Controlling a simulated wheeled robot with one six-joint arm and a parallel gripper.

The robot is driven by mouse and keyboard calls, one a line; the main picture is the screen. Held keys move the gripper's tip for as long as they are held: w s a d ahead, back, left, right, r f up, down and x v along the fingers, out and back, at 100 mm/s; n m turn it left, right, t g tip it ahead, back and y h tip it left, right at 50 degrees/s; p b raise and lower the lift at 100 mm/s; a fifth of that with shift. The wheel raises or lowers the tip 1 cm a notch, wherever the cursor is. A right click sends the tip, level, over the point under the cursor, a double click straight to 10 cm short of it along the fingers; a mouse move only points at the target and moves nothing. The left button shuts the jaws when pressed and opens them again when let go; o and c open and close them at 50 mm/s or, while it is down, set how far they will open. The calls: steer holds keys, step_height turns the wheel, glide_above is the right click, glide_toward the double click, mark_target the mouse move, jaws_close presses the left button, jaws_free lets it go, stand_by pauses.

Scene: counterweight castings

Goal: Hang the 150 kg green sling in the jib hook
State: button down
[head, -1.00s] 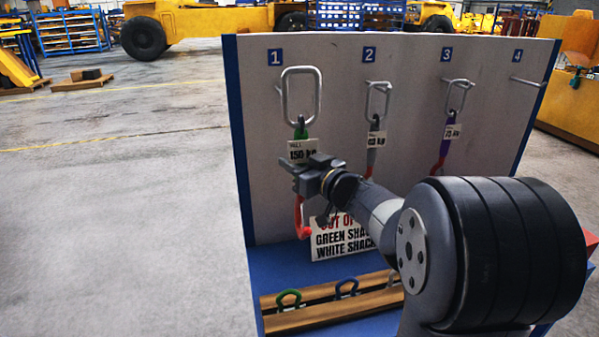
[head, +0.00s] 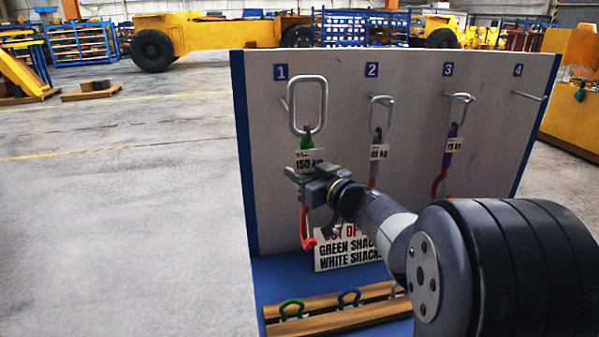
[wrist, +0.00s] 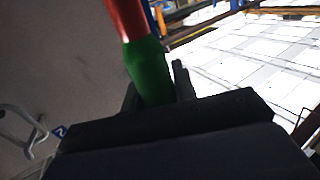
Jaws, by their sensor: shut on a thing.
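The green sling (head: 306,142) has a large grey ring (head: 325,105) on top, a "150 kg" tag (head: 309,160) and a red hook (head: 306,228) at its lower end. My gripper (head: 301,176) is shut on the sling just below the tag. The ring stands upright in front of the board at number 1, its top well above the peg (head: 285,103); I cannot tell whether the peg still passes through it. In the wrist view the sling's green part (wrist: 150,72) sits between my fingers, with red above it. I make out no jib hook.
Slings hang at number 2 (head: 376,150) and number 3 (head: 453,142). Peg 4 (head: 528,96) is bare. A sign (head: 347,247) and a wooden rack (head: 330,318) with shackles are below. My arm covers the lower right of the board. Open floor (head: 120,230) lies left.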

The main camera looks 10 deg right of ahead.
steer(key=s+p, duration=0.2)
steer(key=s, duration=1.1)
steer(key=shift+s+r, duration=0.3)
stand_by(1.1)
stand_by(0.5)
